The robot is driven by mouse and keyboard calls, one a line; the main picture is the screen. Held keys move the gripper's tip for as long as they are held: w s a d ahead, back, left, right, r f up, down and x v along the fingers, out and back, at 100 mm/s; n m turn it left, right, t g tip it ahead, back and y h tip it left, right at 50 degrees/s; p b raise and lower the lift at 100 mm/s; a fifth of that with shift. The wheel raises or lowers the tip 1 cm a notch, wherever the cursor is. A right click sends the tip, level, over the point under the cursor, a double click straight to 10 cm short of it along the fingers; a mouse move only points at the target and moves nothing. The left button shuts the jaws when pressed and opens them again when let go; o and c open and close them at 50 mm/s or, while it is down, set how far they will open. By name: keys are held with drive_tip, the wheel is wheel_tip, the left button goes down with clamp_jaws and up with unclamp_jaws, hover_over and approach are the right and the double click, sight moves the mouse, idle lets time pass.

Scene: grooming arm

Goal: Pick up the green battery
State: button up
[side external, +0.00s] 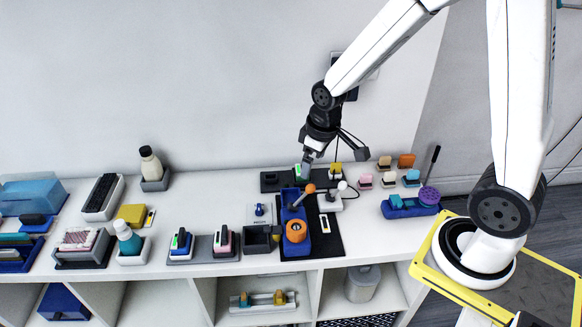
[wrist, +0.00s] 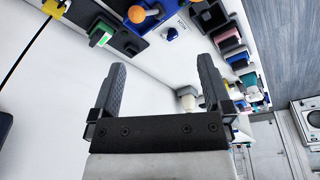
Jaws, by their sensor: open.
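The green battery (wrist: 100,36), dark with a bright green and white face, shows at the upper left of the wrist view, beside a black holder. In the side view a small bit of green (side external: 298,169) shows by the black dock, partly hidden behind my gripper. My gripper (wrist: 160,66) is open, and nothing is between its fingers. In the wrist view the battery lies beyond the left fingertip, apart from it. In the side view my gripper (side external: 307,160) hangs over the back part of the bench, close to the battery.
A blue device with an orange knob (side external: 296,230) stands on a black mat in front of my gripper. A yellow item (side external: 335,169) with a cable is just to the right. Brushes and blocks (side external: 390,175) stand further right. The white bench top is clear between groups.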

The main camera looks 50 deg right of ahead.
drive_tip(key=w+d+f+n+g, duration=0.1)
drive_tip(key=w+d+f+n, duration=0.2)
drive_tip(key=w+d+f, duration=0.2)
drive_tip(key=w+d+f+n+g, duration=0.1)
drive_tip(key=w+d+f+n, duration=0.2)
drive_tip(key=w+d+f, duration=0.3)
drive_tip(key=w+d, duration=0.4)
drive_tip(key=shift+d+f+n, duration=0.2)
drive_tip(key=shift+d+n, duration=0.05)
drive_tip(key=shift+n, duration=0.15)
drive_tip(key=shift+f, duration=0.1)
drive_tip(key=shift+f, duration=1.2)
drive_tip(key=shift+f, duration=0.1)
drive_tip(key=shift+s+f, duration=0.1)
drive_tip(key=shift+f, duration=2.4)
drive_tip(key=c, duration=1.3)
drive_tip(key=shift+c, duration=0.2)
